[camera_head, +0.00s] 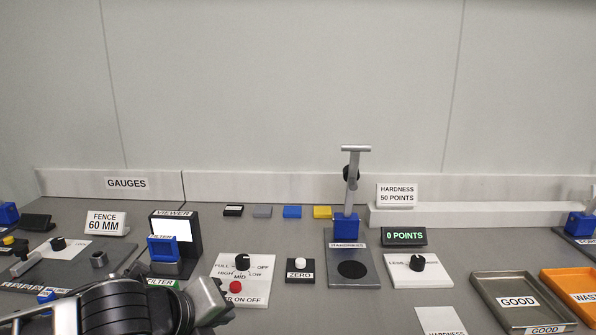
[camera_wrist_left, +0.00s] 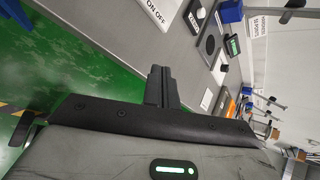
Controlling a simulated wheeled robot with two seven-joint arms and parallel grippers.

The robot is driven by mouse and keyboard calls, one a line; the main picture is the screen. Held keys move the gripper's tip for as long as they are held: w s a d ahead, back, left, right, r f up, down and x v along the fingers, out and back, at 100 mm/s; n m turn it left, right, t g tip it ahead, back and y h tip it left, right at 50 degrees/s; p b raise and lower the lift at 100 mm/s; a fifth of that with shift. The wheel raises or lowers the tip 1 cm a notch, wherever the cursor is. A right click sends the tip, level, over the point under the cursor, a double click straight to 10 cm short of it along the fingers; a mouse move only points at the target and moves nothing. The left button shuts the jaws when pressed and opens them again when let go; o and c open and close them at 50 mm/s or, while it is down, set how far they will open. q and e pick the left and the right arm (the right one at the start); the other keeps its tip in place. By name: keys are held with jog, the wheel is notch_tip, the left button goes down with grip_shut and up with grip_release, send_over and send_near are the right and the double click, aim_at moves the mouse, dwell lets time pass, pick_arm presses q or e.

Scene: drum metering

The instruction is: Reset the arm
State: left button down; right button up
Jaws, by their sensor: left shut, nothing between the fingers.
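My left gripper (camera_head: 215,301) comes in at the bottom left of the head view, in front of the knob panel and low over the bench's near part. In the left wrist view its dark fingers (camera_wrist_left: 158,86) are together, with nothing between them. The fingers point past the bench edge, with green floor to the left. My right gripper is not in either view.
The bench holds a viewer (camera_head: 176,236), a knob panel (camera_head: 257,266), a zero button (camera_head: 300,271), a hardness stand (camera_head: 367,279) and a 0 points display (camera_head: 404,236). A good tray (camera_head: 484,281) and an orange waste tray (camera_head: 551,276) stand at the right.

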pick_arm(q)
jog(key=s+d+f+n+h, duration=0.4)
jog(key=d+f+n, duration=0.45)
jog(key=n, duration=0.35)
jog(key=s+a+f+n+t+y, duration=0.1)
jog(key=s+a+f+n+y, duration=0.1)
jog(key=s+a+f+n, duration=0.3)
jog(key=s+a+f+n+y, duration=0.3)
jog(key=s+a+f+n, duration=0.3)
jog(key=f+n, duration=0.4)
jog(key=shift+s+n+t, duration=0.15)
jog(key=shift+n+t, duration=0.15)
jog(key=shift+t, duration=0.1)
